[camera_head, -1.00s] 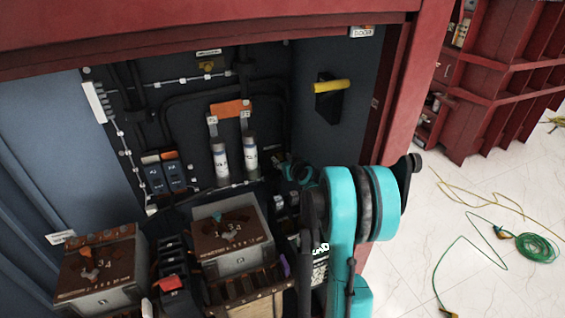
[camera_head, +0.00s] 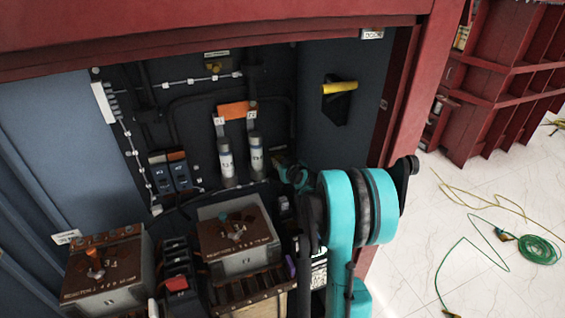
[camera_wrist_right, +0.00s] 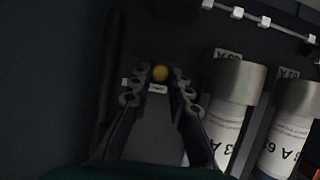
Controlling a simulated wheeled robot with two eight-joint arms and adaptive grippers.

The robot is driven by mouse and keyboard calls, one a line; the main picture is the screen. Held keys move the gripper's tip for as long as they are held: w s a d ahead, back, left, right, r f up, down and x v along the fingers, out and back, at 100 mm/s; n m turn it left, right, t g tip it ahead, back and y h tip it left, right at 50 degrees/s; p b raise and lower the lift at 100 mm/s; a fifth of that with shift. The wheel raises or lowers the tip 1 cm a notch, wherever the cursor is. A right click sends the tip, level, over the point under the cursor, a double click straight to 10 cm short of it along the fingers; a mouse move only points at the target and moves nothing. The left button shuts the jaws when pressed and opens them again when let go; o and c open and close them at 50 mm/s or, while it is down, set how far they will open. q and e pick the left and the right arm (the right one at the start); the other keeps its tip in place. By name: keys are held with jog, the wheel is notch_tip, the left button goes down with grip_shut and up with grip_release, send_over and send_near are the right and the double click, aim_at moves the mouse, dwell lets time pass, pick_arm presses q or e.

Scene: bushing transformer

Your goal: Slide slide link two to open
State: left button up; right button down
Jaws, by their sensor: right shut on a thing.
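In the right wrist view, the two dark fingers of my right gripper (camera_wrist_right: 158,84) stand on either side of a small yellow knob (camera_wrist_right: 160,72) and are shut on it. A small white label (camera_wrist_right: 158,88) shows just below the knob. I cannot read which slide link it belongs to. In the head view, my right gripper (camera_head: 292,176) is small and partly hidden behind my teal arm, inside the cabinet to the right of two grey cylinders. The knob is hidden there. My left gripper is not in view.
Two grey cylinders (camera_head: 227,164) (camera_head: 256,160) stand under an orange bar (camera_head: 234,110); they also show close to the right of my fingers in the wrist view (camera_wrist_right: 233,105). A yellow-handled lever (camera_head: 340,87) is on the side wall. Brown-topped blocks (camera_head: 240,236) fill the cabinet's front.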

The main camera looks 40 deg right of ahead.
jog(key=c, duration=1.4)
grip_release()
jog(key=shift+a, duration=0.15)
jog(key=shift+c, duration=0.2)
jog(key=v, duration=1.1)
jog(key=shift+s+r, duration=0.2)
jog(key=shift+s, duration=0.15)
jog(key=shift+a, duration=0.15)
